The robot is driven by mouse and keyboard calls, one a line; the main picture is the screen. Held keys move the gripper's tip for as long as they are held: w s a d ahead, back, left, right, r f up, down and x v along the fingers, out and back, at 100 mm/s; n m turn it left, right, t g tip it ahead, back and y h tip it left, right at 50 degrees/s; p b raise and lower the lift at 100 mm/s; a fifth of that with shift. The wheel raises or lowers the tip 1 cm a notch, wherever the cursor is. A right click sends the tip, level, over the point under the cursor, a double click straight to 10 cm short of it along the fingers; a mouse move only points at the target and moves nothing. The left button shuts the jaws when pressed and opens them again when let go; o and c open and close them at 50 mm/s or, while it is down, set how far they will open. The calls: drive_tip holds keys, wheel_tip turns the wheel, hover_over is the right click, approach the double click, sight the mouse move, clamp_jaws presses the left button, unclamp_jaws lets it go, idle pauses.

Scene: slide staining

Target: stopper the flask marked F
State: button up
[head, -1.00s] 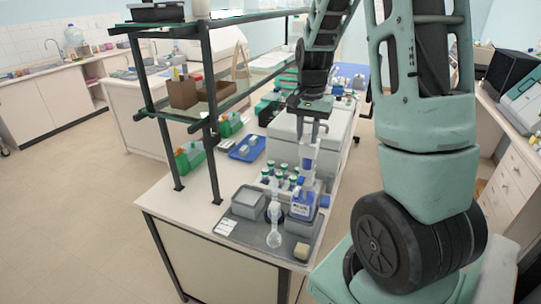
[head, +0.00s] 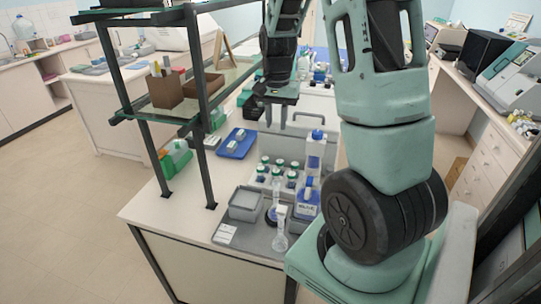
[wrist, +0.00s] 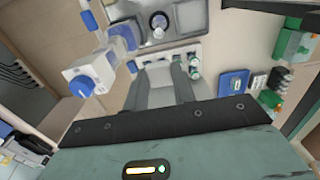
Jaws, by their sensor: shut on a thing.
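My gripper (head: 275,117) hangs over the bench, above and behind the green-capped bottles. Its fingers (wrist: 167,80) point down, a narrow gap apart; what they hold is too small or hidden to make out. A clear long-necked flask (head: 280,242) stands at the front of the grey tray (head: 255,238). Another round vessel with a dark base (head: 271,215) is just behind it. No letter F is readable on either. My gripper is well apart from both.
A tall blue-capped bottle (head: 315,150) and a blue-labelled bottle (head: 307,197) stand right of the flasks. Several green-capped bottles (head: 278,172) stand behind. A grey tub (head: 244,203) is to the left. The shelf post (head: 203,120) rises left of my gripper.

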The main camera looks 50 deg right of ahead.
drive_tip(key=shift+s+f+b, duration=0.15)
drive_tip(key=shift+f+b, duration=4.6)
drive_tip(key=shift+f, duration=4.3)
drive_tip(key=shift+f+b, duration=0.3)
drive_tip(key=shift+f, duration=0.5)
drive_tip(key=o, duration=1.4)
wheel_tip(320, 180, up, 6)
drive_tip(key=p, duration=0.5)
